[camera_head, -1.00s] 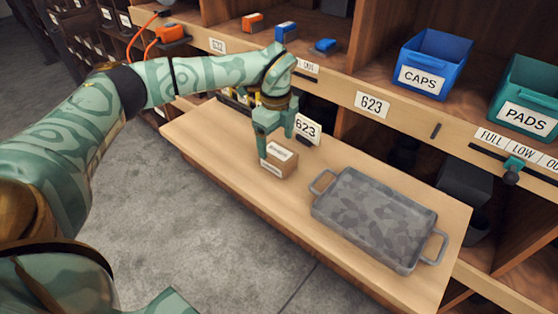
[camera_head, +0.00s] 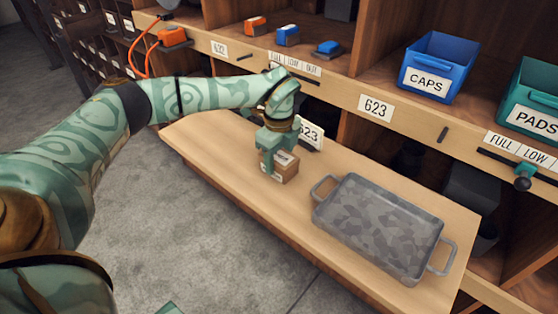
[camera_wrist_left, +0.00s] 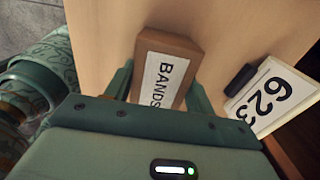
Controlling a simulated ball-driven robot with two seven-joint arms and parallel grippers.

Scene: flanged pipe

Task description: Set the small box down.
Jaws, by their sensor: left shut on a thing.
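The small box (camera_head: 287,169) is brown cardboard with a white label on top. It is at the pull-out wooden board, left of the grey tray. My left gripper (camera_head: 277,160) reaches down from above and is shut on it, one finger on each side. In the left wrist view the box (camera_wrist_left: 165,62) sits between the two fingers (camera_wrist_left: 160,88), and its label reads BANDS. Whether its underside touches the board (camera_head: 215,140) or is just clear of it, I cannot tell. My right gripper is not in view.
A grey mottled tray (camera_head: 380,225) with two handles lies right of the box. A white 623 card (camera_head: 311,134) stands close behind the gripper. Shelves with a blue CAPS bin (camera_head: 435,65) and a green PADS bin (camera_head: 532,95) rise behind. The board's left end is clear.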

